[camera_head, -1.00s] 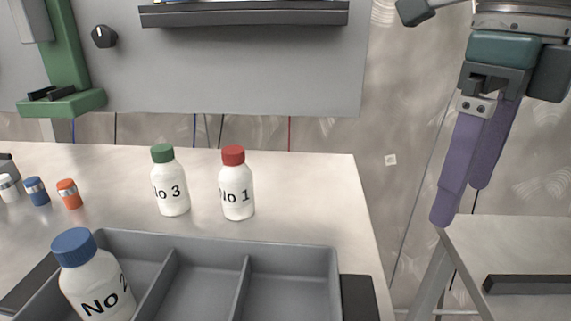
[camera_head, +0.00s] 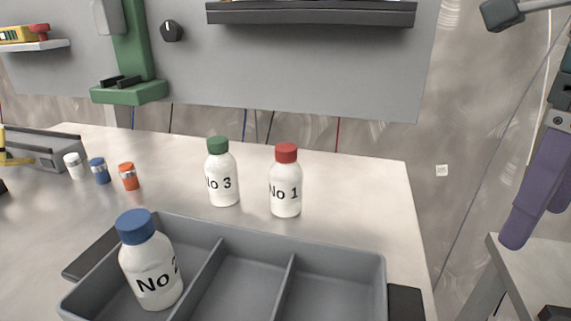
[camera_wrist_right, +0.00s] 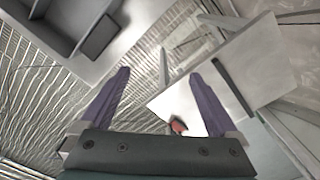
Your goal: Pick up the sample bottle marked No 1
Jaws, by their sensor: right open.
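The No 1 bottle (camera_head: 286,182) is white with a red cap and stands upright on the bench behind the grey tray. The No 3 bottle (camera_head: 222,174), with a green cap, stands upright just to its left. The No 2 bottle (camera_head: 151,262), with a blue cap, stands in the left compartment of the tray (camera_head: 325,248). My right gripper (camera_head: 530,215) hangs at the far right, well away from the bottles and past the bench edge. In the right wrist view its two purple fingers (camera_wrist_right: 160,95) are apart with nothing between them. My left gripper is not in view.
Small white, blue and orange-capped pieces (camera_head: 128,176) stand on the bench at left. A grey panel (camera_head: 320,75) with a green bracket (camera_head: 130,90) rises behind. A second, lower table (camera_head: 540,270) is at right. The bench right of No 1 is clear.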

